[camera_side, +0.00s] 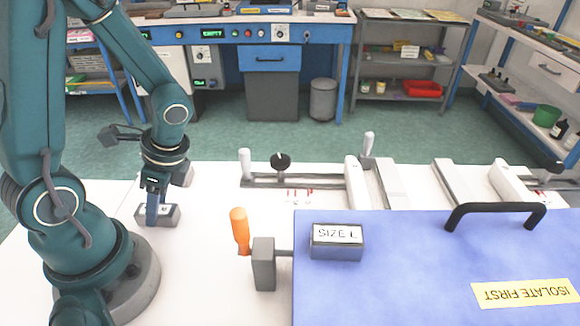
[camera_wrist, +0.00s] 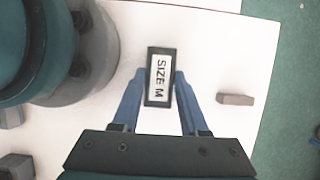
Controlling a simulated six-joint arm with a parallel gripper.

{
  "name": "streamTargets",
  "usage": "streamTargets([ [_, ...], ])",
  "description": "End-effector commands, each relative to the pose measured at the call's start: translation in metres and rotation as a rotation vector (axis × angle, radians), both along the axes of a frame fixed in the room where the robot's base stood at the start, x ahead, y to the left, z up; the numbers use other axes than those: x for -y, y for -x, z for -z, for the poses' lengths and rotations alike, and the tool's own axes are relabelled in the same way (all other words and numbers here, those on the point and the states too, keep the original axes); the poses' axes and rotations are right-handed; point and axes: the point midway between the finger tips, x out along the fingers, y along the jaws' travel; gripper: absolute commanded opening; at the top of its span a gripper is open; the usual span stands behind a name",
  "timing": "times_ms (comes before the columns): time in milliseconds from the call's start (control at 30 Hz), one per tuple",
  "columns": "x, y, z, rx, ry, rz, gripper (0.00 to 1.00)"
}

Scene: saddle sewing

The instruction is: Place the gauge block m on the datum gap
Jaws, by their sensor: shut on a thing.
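Gauge block m, a dark grey block with a white "SIZE M" label, shows in the wrist view (camera_wrist: 159,77) between the two blue fingers. In the side view the block (camera_side: 171,215) is at the white table's left part, beside my arm's base. My gripper (camera_side: 153,213) points down with its fingers shut on the block; it also shows in the wrist view (camera_wrist: 160,80). The block appears at table height; I cannot tell whether it touches the table. The datum gap is not clearly identifiable; a grey rail fixture (camera_side: 305,181) with red marks in front stands at the table's middle.
A "SIZE L" block (camera_side: 336,242) lies on the blue panel (camera_side: 420,275) at the front right, which has a black handle (camera_side: 495,211). An orange-handled clamp (camera_side: 240,232) stands at its left edge. A small block (camera_wrist: 235,99) lies right of my gripper in the wrist view.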

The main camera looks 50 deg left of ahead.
Motion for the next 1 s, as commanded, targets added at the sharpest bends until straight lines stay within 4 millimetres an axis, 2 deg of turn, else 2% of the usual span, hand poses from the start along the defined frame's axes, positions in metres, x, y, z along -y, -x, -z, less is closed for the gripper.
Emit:
streamTargets([
  [167, -0.001, -0.001, -0.012, 0.004, -0.003, -0.001, 0.00],
  [333, -0.001, -0.001, -0.037, 0.011, -0.003, -0.002, 0.00],
  [800, -0.036, 0.063, -0.081, 0.007, -0.007, -0.015, 0.00],
  [1000, -0.046, 0.082, -0.093, 0.004, -0.005, -0.013, 0.00],
])
